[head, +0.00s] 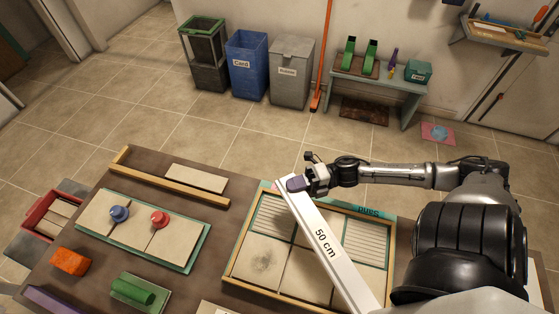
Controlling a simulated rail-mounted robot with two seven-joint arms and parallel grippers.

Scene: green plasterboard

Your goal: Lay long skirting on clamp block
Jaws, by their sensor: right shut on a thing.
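A long white skirting strip (334,262) marked "50 cm" runs slantwise over a wood-framed tray from its back edge to the bottom right. My right gripper (301,183) is at the strip's far end and shut on it. A small purple piece (295,184) sits at the fingertips over that end; I cannot tell whether it is a finger pad or a separate block. I cannot tell whether the strip touches the tray. The strip's near end is hidden by my arm or the frame edge. I cannot pick out the clamp block for certain. My left gripper is out of view.
The framed tray (233,250) holds square and ribbed tiles. Left of it are a tile board (180,246) with blue and red knobs, an orange block (71,262) and a green cylinder (133,290). A wooden rail (175,182) lies behind. Bins and a bench stand beyond.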

